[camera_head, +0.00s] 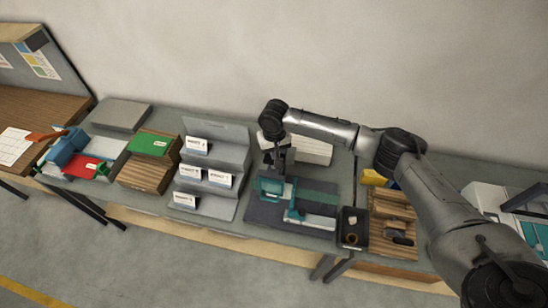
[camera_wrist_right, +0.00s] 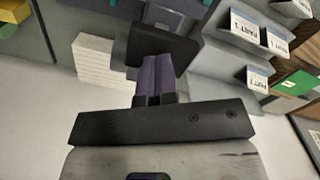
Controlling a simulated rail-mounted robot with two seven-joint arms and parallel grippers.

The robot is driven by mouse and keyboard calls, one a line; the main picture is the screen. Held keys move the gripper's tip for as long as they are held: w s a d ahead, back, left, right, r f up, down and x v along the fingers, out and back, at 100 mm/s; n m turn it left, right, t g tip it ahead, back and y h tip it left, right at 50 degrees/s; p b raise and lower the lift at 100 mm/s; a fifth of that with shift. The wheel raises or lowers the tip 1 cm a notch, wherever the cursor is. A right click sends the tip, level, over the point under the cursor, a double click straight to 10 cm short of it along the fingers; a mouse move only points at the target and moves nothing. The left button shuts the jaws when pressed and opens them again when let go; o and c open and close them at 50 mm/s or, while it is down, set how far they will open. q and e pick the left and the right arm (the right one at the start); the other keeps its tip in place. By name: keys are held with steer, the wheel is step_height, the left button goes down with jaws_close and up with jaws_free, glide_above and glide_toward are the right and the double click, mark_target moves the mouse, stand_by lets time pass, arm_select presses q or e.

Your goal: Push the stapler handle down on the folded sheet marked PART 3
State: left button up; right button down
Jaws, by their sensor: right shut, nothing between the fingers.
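The teal stapler (camera_head: 270,188) stands on a dark mat in the middle of the bench in the head view. My right gripper (camera_head: 279,172) is shut and empty, fingers down, just above or at the stapler; I cannot tell whether they touch. In the right wrist view, the shut purple fingers (camera_wrist_right: 154,78) end against or over a dark square pad (camera_wrist_right: 164,46), which hides what lies beneath. Small white labelled sheets stand on a grey stepped rack (camera_head: 232,150); their numbers are too small to read surely. I cannot make out the PART 3 sheet. My left gripper is out of view.
A white paper stack (camera_head: 312,150) lies behind the stapler. A teal-and-white tool (camera_head: 310,218) lies in front on the mat. A black tray (camera_head: 352,228) and a wooden organiser (camera_head: 392,215) stand to the right. A blue device (camera_head: 68,146) stands far left.

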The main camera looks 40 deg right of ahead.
steer(key=shift+f, duration=1.45)
steer(key=shift+p, duration=0.3)
